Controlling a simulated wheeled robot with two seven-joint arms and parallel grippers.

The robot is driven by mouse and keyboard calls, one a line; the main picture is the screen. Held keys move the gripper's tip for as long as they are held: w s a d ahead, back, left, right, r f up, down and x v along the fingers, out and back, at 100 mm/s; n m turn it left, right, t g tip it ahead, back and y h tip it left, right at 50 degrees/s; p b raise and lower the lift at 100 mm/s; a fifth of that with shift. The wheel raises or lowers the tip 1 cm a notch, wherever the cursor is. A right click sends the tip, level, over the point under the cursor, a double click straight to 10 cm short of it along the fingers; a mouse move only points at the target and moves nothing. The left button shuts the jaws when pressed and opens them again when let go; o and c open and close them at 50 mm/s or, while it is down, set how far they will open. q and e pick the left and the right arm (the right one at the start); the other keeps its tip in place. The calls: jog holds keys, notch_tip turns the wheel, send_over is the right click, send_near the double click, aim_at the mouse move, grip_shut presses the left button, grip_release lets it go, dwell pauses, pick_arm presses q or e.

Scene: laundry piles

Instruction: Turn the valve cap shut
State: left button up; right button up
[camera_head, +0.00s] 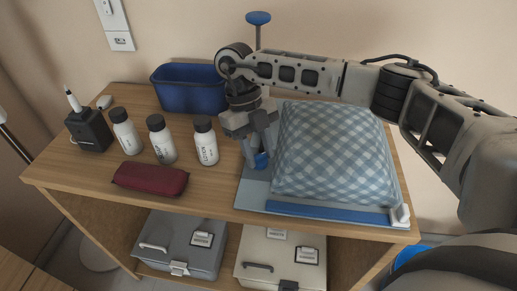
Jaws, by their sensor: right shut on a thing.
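The blue valve cap (262,161) sits at the left side of a pale blue bag (252,192) holding a plump checkered cushion (330,150). My right gripper (258,156) points down at it from above, with its fingers closed around the cap. The fingers hide part of the cap, and I cannot tell how far it is turned. My left gripper is not in view.
Several white dark-capped bottles, including one (205,142) near the gripper, stand left of the bag. A maroon pouch (150,179) lies before them. A blue bin (188,90) stands behind. A blue-topped pole (258,18) rises behind my arm. Boxes (180,243) fill the lower shelf.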

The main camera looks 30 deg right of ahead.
jog(key=o, duration=1)
jog(key=shift+r, duration=0.1)
jog(key=p+v, duration=0.1)
jog(key=v, duration=1.5)
